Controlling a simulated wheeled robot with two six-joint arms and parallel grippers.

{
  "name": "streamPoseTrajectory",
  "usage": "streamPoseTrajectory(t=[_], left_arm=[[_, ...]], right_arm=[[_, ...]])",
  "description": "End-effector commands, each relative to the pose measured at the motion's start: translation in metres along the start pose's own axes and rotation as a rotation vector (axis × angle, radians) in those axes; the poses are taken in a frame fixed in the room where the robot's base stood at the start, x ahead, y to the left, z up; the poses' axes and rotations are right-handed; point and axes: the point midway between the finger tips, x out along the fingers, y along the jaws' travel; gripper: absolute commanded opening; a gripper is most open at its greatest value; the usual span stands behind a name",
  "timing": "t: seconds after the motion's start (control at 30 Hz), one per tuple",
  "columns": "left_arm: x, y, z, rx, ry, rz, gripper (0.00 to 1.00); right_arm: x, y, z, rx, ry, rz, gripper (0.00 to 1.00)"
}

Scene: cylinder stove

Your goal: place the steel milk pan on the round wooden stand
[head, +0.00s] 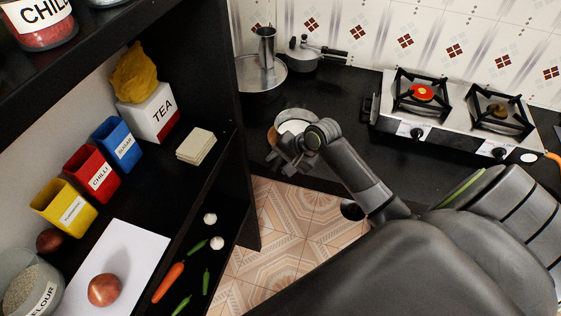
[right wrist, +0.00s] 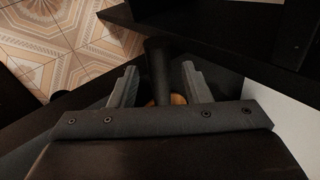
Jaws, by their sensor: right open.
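The steel milk pan (head: 293,117) is on the black counter side, partly hidden behind my right gripper (head: 285,160). Its bright, round rim and pale inside show. A small tan patch, possibly the round wooden stand (head: 272,135), shows at the pan's lower left; I cannot tell how fully the pan rests on it. In the right wrist view, my right gripper (right wrist: 160,85) is open, with a dark handle (right wrist: 155,65) between its two fingers, apparently not clamped. A tan piece (right wrist: 178,99) shows below the handle. My left gripper is not in view.
A steel plate with a tall steel cup (head: 267,48) and a lidded pot (head: 303,55) stand behind the pan. A two-burner stove (head: 455,110) is at the right. Black shelves (head: 225,160) with jars and boxes rise close at the left. Bare counter lies between pan and stove.

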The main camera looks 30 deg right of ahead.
Motion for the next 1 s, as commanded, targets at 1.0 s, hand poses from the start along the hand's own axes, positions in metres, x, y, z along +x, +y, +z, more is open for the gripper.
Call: streamPoseTrajectory(t=[1.0], left_arm=[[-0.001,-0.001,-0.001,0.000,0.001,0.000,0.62]], right_arm=[[-0.120,0.000,0.000,0.001,-0.001,0.000,0.43]])
